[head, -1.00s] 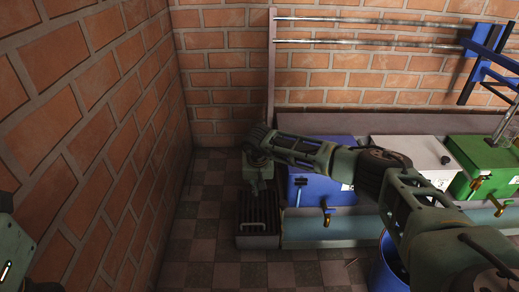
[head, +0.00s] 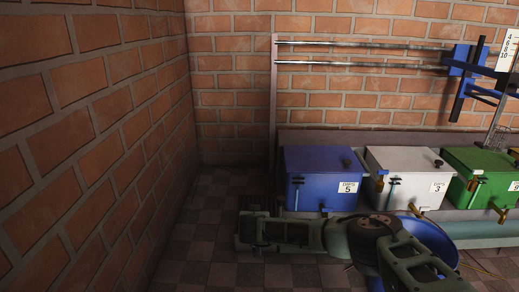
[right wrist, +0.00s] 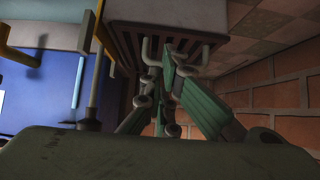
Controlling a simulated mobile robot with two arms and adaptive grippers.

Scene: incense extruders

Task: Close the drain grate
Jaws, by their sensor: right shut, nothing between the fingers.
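The drain grate (right wrist: 127,42) shows in the right wrist view at the top, with dark slats beside a pale block edge. Its pale U-shaped handle (right wrist: 147,52) stands out from it. My right gripper (right wrist: 174,66) is shut and empty, its fingertips in front of the handle and overlapping it in this view. I cannot tell whether they touch it. In the head view my right gripper (head: 250,228) is low over the floor at the grate's place, and my arm hides most of the grate. How far open the grate stands cannot be told. My left gripper is not in view.
A blue box (head: 320,165) stands just behind my right arm, with a white box (head: 405,160) and a green box (head: 480,160) to its right. A blue bucket (head: 440,232) is partly behind my arm. A brick wall (head: 90,130) rises at left, with clear checkered floor (head: 200,225) beside it.

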